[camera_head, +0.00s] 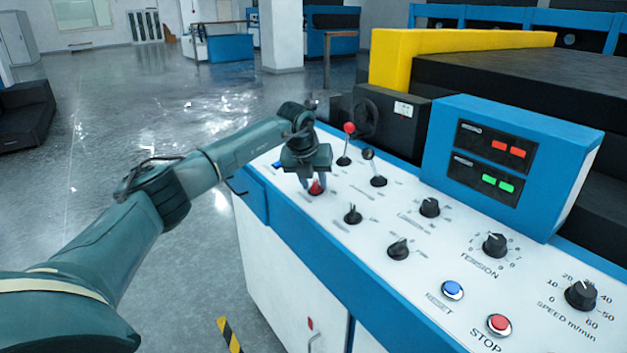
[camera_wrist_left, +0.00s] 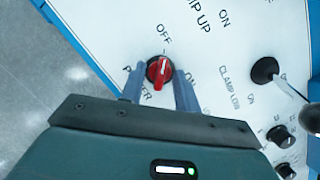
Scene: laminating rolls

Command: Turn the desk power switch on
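The power switch is a red rotary knob (camera_head: 316,187) at the far left end of the white control desk (camera_head: 345,245). In the left wrist view the red knob (camera_wrist_left: 160,72) sits beneath the OFF label, its white mark toward OFF. The POWER label and a second label beside the knob are partly covered by my fingers. My left gripper (camera_head: 312,180) points down over the knob. Its two fingers (camera_wrist_left: 159,74) stand on either side of the knob, with a gap visible on both sides. My right gripper is not in view.
Two levers, one red-tipped (camera_head: 348,128) and one black-tipped (camera_head: 368,154), stand just right of my left gripper. Black knobs (camera_head: 429,207), a blue RESET button (camera_head: 452,289) and a red STOP button (camera_head: 499,324) lie farther right. A blue display box (camera_head: 520,165) rises behind them.

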